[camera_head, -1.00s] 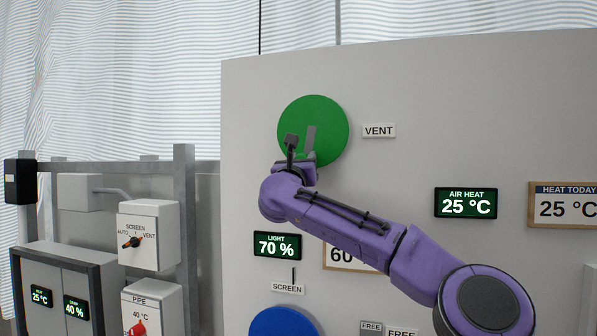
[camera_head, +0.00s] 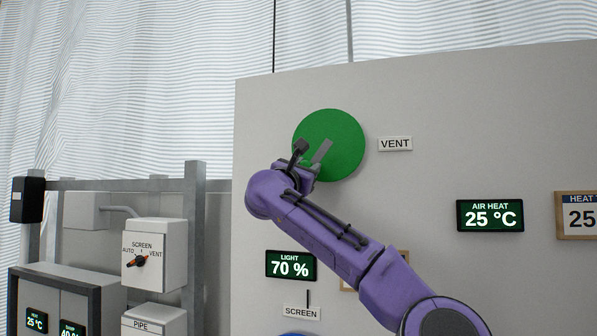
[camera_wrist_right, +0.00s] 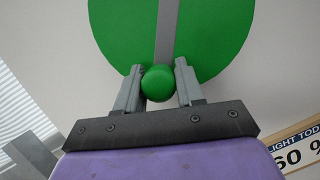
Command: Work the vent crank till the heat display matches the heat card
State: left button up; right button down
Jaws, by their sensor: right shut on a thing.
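The vent crank is a green disc (camera_head: 345,145) with a grey bar across it, on the pale panel beside a VENT label (camera_head: 395,143). In the right wrist view the disc (camera_wrist_right: 215,35) fills the top, and its round green knob (camera_wrist_right: 158,83) sits between the fingers. The air heat display (camera_head: 490,215) reads 25 °C. The heat card (camera_head: 576,216) at the right edge is cut off and shows 25. My left gripper is not in view.
A light display (camera_head: 290,265) reads 70 %, above a SCREEN label (camera_head: 301,312). My right arm covers most of a card behind it. A light card (camera_wrist_right: 300,148) shows in the right wrist view. Switch boxes (camera_head: 155,252) and a metal frame stand at left.

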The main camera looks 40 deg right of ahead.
jog(key=c, duration=0.8)
grip_release()
jog(key=shift+s, duration=0.1)
jog(key=shift+a+f+b, duration=0.15)
jog(key=shift+b, duration=0.15)
jog(key=b+v, duration=0.6)
jog(key=v, duration=0.4)
jog(key=shift+s, duration=0.1)
